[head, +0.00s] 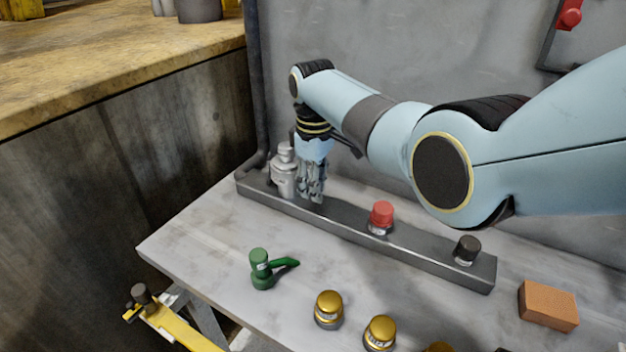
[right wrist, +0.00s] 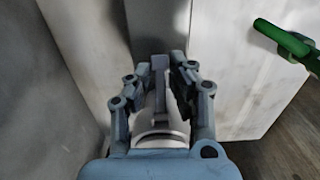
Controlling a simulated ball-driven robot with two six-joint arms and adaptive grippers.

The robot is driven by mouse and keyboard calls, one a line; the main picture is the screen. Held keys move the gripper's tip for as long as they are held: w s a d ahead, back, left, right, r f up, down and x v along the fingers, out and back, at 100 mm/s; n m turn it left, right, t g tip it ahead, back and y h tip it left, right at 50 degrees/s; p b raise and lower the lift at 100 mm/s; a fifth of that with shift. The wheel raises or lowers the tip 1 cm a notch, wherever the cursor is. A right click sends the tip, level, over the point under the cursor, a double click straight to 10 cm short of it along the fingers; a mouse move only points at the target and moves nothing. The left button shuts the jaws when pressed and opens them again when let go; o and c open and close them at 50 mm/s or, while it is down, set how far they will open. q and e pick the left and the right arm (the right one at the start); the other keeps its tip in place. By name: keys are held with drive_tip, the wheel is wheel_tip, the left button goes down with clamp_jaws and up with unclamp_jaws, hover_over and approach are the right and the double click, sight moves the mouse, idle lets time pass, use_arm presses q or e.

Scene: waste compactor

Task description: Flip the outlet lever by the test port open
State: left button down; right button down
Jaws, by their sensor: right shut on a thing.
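My right gripper (head: 312,196) points down just right of a silver fitting (head: 283,172), over the left end of the dark rail. In the right wrist view its fingers (right wrist: 160,82) are closed in around a narrow grey lever-like piece (right wrist: 159,68). Whether that piece belongs to the silver fitting cannot be told, as the fingers hide the contact in the head view. A green valve with a lever (head: 262,270) stands on the bench, its handle pointing right. The green handle (right wrist: 282,38) also shows in the right wrist view, apart from the fingers. My left gripper is out of view.
The dark rail (head: 340,228) carries a red-capped knob (head: 381,216) and a black-capped knob (head: 467,249). Brass-topped knobs (head: 328,309) (head: 380,332) stand near the front of the bench. An orange block (head: 548,306) lies at right. A grey wall (head: 400,60) rises behind.

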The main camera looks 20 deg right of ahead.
drive_tip(key=shift+s+r+g+h, duration=0.1)
drive_tip(key=shift+g+h, duration=0.2)
drive_tip(key=shift+g, duration=0.1)
drive_tip(key=c, duration=1.2)
unclamp_jaws()
wheel_tip(320, 180, up, 12)
drive_tip(key=w, duration=0.1)
drive_tip(key=shift+a, duration=0.35)
